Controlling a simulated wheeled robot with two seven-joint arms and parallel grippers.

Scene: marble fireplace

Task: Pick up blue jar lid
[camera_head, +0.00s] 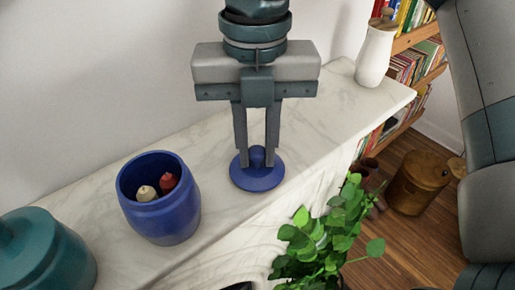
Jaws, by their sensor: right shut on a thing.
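The blue jar lid (257,177) is a round disc with a knob on top, on or just above the white marble mantel. My right gripper (257,159) points down over it, with its two fingers on either side of the knob, shut on it. Whether the lid touches the marble is hard to tell. The open blue jar (174,224) stands to the left, with a cream item (147,194) and a red item (168,182) inside. My left gripper is not in view.
A teal lidded jar (62,262) stands at the lower left of the mantel (225,222). A white vase (374,58) stands at the far right end. A leafy plant (335,235) rises by the front edge. A bookshelf (420,55) and wooden container (417,185) are beyond.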

